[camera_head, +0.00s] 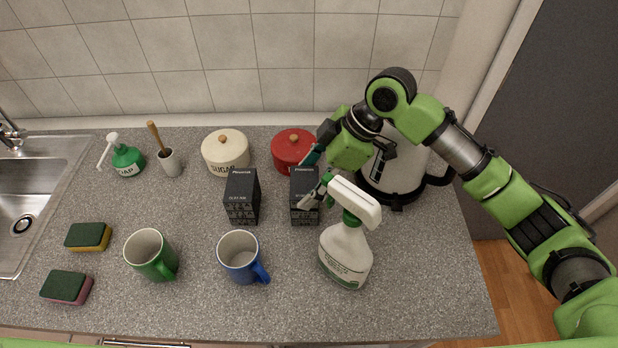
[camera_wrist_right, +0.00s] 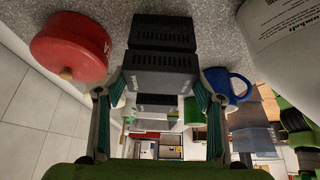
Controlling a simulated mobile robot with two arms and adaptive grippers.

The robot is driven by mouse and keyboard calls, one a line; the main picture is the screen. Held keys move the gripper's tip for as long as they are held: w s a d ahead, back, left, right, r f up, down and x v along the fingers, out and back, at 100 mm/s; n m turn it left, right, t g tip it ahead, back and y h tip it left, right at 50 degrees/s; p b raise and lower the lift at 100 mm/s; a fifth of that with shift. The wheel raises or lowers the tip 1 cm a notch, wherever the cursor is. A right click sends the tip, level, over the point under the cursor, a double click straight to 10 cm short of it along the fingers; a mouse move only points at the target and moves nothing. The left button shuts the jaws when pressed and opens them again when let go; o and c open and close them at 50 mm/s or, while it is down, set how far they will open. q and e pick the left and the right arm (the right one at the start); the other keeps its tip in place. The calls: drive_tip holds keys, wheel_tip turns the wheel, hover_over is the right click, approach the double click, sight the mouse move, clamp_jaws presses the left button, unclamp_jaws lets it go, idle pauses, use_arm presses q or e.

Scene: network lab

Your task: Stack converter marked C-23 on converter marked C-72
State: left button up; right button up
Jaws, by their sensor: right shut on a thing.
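Two black box-shaped converters stand near the middle of the counter in the head view: a left one (camera_head: 242,192) and a right one (camera_head: 304,190). Their C marks are too small to read. My right gripper (camera_head: 315,173) comes in from the right and is shut on the right converter, with one finger on either side. In the wrist view a black converter (camera_wrist_right: 160,72) sits between the fingertips of my right gripper (camera_wrist_right: 162,92), with dark ridged casing behind it. Whether the held converter touches the counter is unclear. My left gripper is out of view.
A white spray bottle (camera_head: 346,250) stands close in front of my right gripper, and a kettle (camera_head: 399,172) stands behind it. A red pot (camera_head: 291,150) and a sugar pot (camera_head: 225,151) are behind the converters. A blue mug (camera_head: 240,257) and green mug (camera_head: 148,253) stand in front.

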drive_tip(key=shift+f, duration=0.3)
drive_tip(key=o, duration=1.3)
drive_tip(key=shift+f, duration=0.15)
drive_tip(key=b+v, duration=0.2)
drive_tip(key=v, duration=1)
